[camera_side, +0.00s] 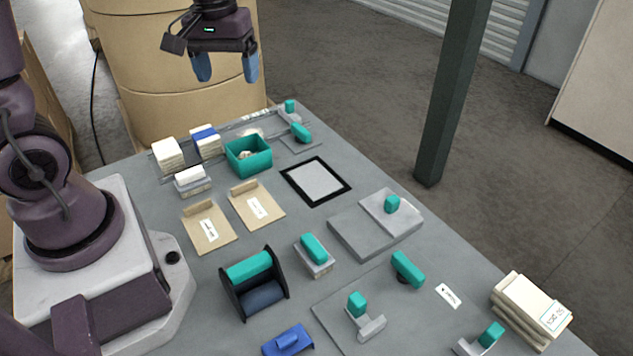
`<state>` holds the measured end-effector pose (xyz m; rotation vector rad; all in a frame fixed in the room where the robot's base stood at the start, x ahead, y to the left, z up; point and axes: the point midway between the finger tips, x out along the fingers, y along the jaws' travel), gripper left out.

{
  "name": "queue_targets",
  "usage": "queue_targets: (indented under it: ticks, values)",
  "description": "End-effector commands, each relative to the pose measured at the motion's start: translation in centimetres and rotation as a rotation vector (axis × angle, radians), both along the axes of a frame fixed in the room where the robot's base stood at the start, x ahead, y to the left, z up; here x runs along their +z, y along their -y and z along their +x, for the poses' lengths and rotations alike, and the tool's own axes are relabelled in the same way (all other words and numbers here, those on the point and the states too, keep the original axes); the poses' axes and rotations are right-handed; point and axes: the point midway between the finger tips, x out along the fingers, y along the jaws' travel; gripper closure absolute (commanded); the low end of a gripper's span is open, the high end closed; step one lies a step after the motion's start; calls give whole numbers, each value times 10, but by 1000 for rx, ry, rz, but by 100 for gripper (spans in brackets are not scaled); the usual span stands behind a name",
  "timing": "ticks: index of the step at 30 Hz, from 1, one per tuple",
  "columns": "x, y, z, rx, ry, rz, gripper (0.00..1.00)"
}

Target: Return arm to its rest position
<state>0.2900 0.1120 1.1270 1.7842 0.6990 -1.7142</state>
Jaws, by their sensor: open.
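My gripper (226,68) hangs at the top of the side view, high above the far end of the grey table (305,232). Its two blue fingers point down and stand well apart. The jaws are open and nothing is between them. A large roll of brown kraft paper (150,75) stands behind it. The links between my base and my gripper are partly outside the top of the picture.
On the table are a teal bin (248,155), two kraft envelopes (207,226), a black-framed pad (315,181), a roll holder (254,284), several teal-handled tools and a stack of packets (530,307). A dark green post (450,95) rises beyond the table.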

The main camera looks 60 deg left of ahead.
Motion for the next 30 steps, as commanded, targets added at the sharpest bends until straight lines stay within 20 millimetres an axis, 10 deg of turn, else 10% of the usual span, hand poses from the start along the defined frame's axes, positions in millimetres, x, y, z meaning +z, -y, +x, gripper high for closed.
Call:
queue_targets:
  ticks: [12, 30]
  values:
    - [67, 94, -78, -687, 292, 165, 21]
    - [89, 113, -94, -763, 428, 222, 21]
